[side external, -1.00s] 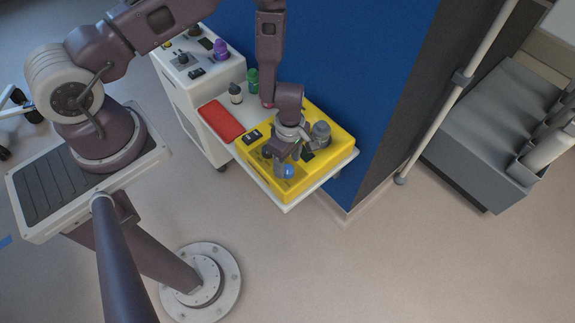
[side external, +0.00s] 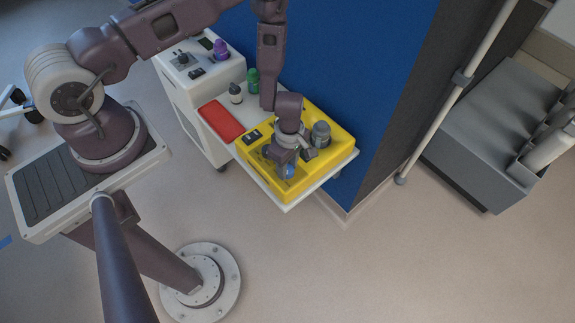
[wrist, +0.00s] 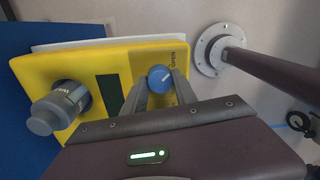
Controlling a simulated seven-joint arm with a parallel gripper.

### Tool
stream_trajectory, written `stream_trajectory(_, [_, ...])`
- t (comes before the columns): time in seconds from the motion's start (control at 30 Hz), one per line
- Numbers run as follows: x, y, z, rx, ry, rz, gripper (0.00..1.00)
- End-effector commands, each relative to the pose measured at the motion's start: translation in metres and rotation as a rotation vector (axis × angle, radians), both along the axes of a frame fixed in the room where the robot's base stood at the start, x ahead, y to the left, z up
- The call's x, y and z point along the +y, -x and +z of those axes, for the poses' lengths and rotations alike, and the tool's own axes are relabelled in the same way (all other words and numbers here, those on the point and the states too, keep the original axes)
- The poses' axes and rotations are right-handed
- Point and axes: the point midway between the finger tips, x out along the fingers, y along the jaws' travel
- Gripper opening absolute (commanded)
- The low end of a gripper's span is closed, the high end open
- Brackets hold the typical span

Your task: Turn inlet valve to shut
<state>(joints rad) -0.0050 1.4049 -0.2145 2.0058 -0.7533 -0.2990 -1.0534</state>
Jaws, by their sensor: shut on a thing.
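The inlet valve appears to be the round blue knob (wrist: 160,78) with a pale pointer line, set on a yellow unit (wrist: 140,56). The word OPEN is printed beside it in the wrist view. My gripper (wrist: 159,82) is shut on the knob, with one finger on each side. In the side external view my gripper (side external: 283,163) reaches down into the yellow unit (side external: 327,171), and part of the blue knob shows under it. Any shut marking cannot be made out.
A grey cylindrical part (side external: 320,134) stands up from the unit close to my wrist. The unit sits on a white shelf (side external: 290,206) beside a red pad (side external: 221,120), a green-capped bottle (side external: 252,80) and a small dark-capped bottle (side external: 235,92). A blue wall (side external: 340,60) rises behind.

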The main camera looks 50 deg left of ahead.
Motion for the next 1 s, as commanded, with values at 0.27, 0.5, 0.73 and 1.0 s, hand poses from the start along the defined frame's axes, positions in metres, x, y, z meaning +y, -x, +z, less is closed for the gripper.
stream_trajectory(0.27, [-0.0008, -0.0007, 0.0008, -0.001, 0.001, -0.156, 0.0])
stream_trajectory(0.5, [-0.0012, -0.0009, 0.0007, -0.001, 0.001, -0.38, 0.0])
stream_trajectory(0.73, [-0.0016, -0.0009, 0.0007, 0.0, 0.001, -0.599, 0.0])
stream_trajectory(1.0, [-0.0018, -0.0013, 0.0008, 0.0, 0.001, -0.855, 0.0])
